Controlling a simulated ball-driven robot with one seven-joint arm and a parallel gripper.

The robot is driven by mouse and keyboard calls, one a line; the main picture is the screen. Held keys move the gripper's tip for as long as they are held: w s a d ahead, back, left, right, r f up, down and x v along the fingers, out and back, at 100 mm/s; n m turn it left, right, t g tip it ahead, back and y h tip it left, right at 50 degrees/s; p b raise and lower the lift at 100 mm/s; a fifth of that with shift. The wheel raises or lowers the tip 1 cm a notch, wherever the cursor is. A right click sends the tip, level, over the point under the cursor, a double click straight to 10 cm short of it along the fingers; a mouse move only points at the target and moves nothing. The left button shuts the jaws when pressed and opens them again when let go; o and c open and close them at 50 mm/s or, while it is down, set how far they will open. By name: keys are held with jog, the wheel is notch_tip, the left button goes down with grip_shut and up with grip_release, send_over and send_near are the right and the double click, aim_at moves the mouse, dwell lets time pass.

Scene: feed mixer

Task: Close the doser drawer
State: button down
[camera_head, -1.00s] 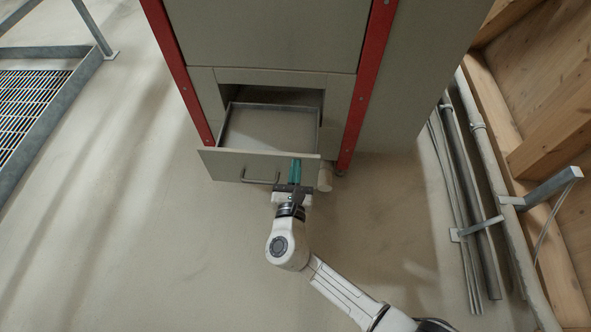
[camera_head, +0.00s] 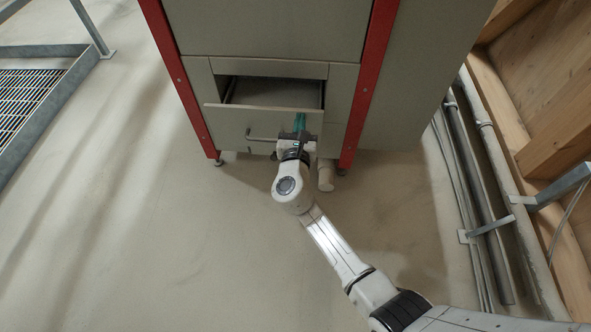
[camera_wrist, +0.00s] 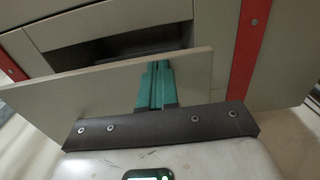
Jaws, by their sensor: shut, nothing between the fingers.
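The doser drawer (camera_head: 235,122) is low in the grey machine, with a flat grey front and a bar handle (camera_head: 262,137). It stands slightly out, and a dark opening shows above and behind its front. My gripper (camera_head: 299,122) has teal fingers, shut and empty, at the right part of the drawer front, right of the handle. In the wrist view the teal fingers (camera_wrist: 155,85) lie against or just before the drawer front (camera_wrist: 100,92); exact contact is hard to tell. The fingers hide part of the front.
Red posts (camera_head: 368,85) flank the machine's front. A pale cylindrical piece (camera_head: 326,174) is below the drawer at the right. Pipes (camera_head: 480,190) and a wooden wall are at the right. A metal grating (camera_head: 25,100) is at the left. The floor in front is clear.

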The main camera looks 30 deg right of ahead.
jog(key=b+x, duration=0.4)
jog(key=x, duration=0.5)
jog(key=shift+s, duration=0.1)
